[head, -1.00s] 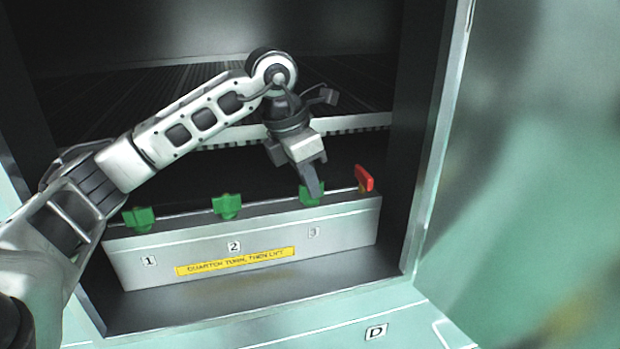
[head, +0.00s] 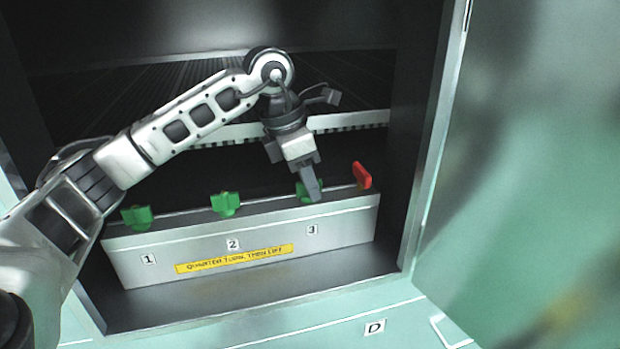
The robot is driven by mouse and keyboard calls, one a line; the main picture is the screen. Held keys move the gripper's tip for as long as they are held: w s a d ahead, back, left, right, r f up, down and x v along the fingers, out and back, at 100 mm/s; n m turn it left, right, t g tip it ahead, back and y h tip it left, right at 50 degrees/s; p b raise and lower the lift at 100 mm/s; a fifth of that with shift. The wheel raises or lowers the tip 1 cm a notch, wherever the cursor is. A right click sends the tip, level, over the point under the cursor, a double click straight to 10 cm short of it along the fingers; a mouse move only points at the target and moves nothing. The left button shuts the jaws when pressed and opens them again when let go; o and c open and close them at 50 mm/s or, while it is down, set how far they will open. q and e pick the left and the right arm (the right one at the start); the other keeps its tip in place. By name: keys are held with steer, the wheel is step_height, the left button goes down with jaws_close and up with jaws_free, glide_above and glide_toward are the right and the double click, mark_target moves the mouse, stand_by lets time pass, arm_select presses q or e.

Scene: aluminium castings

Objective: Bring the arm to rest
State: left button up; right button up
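My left arm reaches in from the left into an open cabinet. My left gripper (head: 313,190) points down at the third green knob (head: 301,189), above the label 3, and covers part of it. Only one finger shows clearly, so I cannot tell whether it is open or shut, or whether it touches the knob. My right gripper is not in view.
A grey block (head: 130,262) carries green knobs 1 (head: 138,217) and 2 (head: 225,204) and a red handle (head: 362,175) at its right end. A yellow label (head: 235,259) is on its front. The cabinet's right wall (head: 425,170) and a pale green door (head: 550,150) stand to the right.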

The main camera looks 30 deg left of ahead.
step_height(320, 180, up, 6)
steer(key=p, duration=0.5)
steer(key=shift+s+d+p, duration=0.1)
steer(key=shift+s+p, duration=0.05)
steer(key=shift+p, duration=0.25)
